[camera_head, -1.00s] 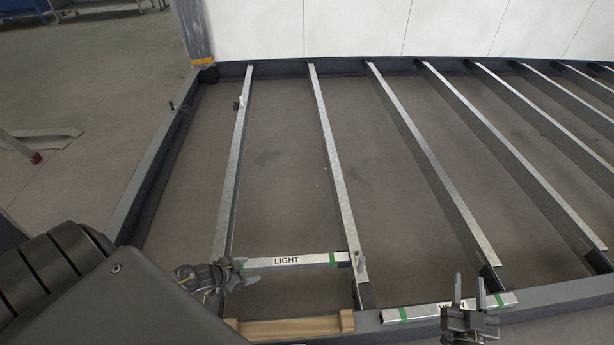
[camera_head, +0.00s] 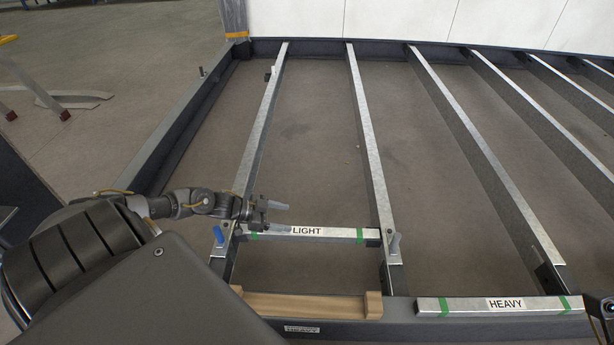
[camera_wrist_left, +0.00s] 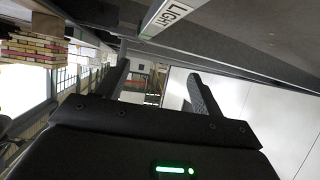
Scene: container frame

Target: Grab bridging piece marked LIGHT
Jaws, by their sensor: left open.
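The LIGHT bridging piece (camera_head: 335,233) is a short silvery bar with a white LIGHT label and green bands near its ends. It spans between two long metal beams at the lower middle of the head view; its label end also shows at the top of the left wrist view (camera_wrist_left: 165,17). My left gripper (camera_head: 277,206) is open and empty, just beyond and above the bar's left part, fingers pointing right. Its two spread fingers show in the left wrist view (camera_wrist_left: 158,88). My right gripper (camera_head: 606,308) is cut off at the right edge, and its jaws are unclear.
A similar bar marked HEAVY (camera_head: 460,306) lies on the frame's front rail. A wooden block (camera_head: 305,305) sits in front of the LIGHT bar. A blue pin (camera_head: 218,237) and a grey pin (camera_head: 394,244) stand near the bar's ends. Several long beams (camera_head: 480,150) run behind.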

